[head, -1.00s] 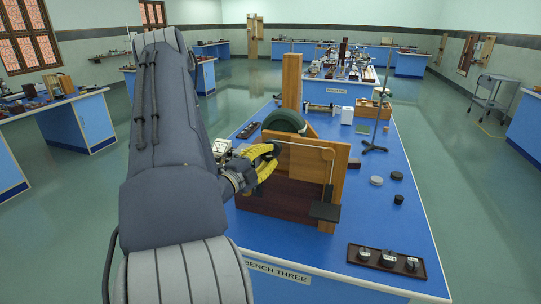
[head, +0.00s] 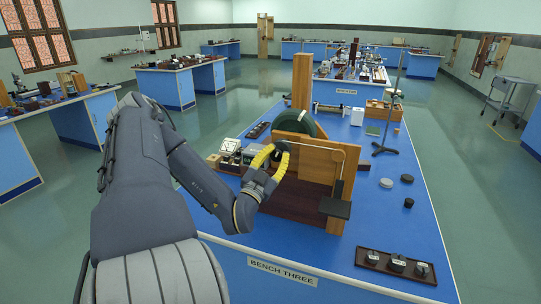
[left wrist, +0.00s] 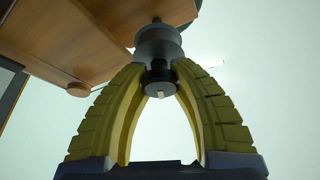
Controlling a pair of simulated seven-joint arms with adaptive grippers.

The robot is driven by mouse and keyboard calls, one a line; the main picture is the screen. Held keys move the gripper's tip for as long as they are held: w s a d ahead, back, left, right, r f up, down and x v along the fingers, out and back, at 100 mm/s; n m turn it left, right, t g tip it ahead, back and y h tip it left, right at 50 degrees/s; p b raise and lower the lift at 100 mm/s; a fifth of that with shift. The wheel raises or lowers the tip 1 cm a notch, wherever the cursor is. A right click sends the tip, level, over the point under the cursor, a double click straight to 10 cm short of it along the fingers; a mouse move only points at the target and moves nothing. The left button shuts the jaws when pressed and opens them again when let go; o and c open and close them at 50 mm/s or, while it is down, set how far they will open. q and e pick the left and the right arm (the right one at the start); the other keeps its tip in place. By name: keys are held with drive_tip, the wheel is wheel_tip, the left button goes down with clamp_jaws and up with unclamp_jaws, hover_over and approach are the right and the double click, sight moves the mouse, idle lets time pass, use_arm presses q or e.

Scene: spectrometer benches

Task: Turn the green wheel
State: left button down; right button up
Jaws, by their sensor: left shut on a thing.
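The green wheel (head: 320,129) is a dark green disc on a wooden stand on the blue bench. A wooden piece (head: 294,122) hides much of it in the head view. My left gripper (head: 279,151) is at the left end of the stand's upright board, close to the wheel. In the left wrist view its yellow fingers (left wrist: 161,77) are shut on a dark round knob (left wrist: 158,45) beside a wooden panel. How the knob joins the wheel is hidden. My right gripper is not in view.
A thin rod runs along the wooden board (head: 310,165) to a dark plate (head: 336,208) at its right. A metal stand (head: 386,148) is behind.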

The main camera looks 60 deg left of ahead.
use_arm(q)
drive_tip(key=shift+d+r+n+y, duration=0.15)
drive_tip(key=shift+n+y, duration=0.35)
drive_tip(key=shift+n, duration=0.7)
drive_tip(key=shift+r, duration=0.1)
drive_tip(key=c, duration=1.3)
unclamp_jaws()
drive_tip(key=shift+s+d, duration=0.1)
drive_tip(key=shift+s, duration=0.05)
drive_tip(key=o, duration=0.4)
drive_tip(key=shift+n, duration=0.3)
drive_tip(key=shift+g, duration=0.3)
drive_tip(key=v, duration=1.2)
